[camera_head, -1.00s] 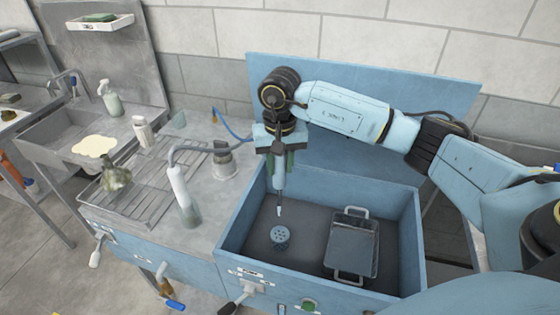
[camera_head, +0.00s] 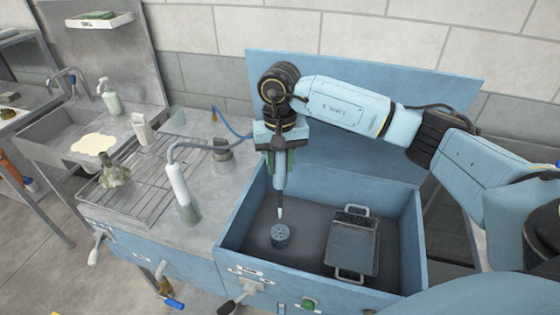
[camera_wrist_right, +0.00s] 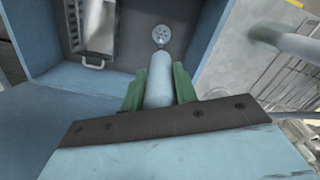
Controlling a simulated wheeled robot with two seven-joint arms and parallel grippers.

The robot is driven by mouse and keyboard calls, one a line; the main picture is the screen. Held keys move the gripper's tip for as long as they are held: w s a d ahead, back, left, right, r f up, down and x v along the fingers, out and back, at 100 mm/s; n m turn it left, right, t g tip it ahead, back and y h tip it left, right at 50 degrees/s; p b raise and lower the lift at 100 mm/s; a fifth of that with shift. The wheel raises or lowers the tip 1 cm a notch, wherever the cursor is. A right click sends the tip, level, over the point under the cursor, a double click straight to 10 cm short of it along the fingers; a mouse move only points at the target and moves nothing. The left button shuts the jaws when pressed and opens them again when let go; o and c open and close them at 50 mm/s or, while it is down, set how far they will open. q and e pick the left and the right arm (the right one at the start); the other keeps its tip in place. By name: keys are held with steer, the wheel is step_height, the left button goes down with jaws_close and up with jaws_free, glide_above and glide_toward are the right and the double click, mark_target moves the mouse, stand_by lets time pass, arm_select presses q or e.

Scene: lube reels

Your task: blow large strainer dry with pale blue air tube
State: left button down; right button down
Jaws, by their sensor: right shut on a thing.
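My right gripper (camera_head: 281,166) points down over the blue tub, shut on the pale blue air tube (camera_head: 280,184). In the right wrist view the tube (camera_wrist_right: 158,78) stands between my green fingers. Its thin tip points down just above a round, perforated grey piece, which looks like the strainer (camera_head: 280,238), on the tub's dark floor. The strainer also shows in the wrist view (camera_wrist_right: 161,35), past the tube's end. Tip and strainer appear slightly apart; I cannot tell the exact gap. My left gripper is out of view.
A rectangular metal tray with handles (camera_head: 353,243) lies in the tub, right of the strainer. The tub's walls (camera_head: 405,245) rise around both.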

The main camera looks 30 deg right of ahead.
mark_target(280, 188)
step_height(280, 188, down, 9)
steer(key=b, duration=0.8)
steer(key=shift+w, duration=0.1)
steer(key=shift+r, duration=0.2)
stand_by(1.7)
steer(key=shift+r+p, duration=1.95)
steer(key=shift+r, duration=1.5)
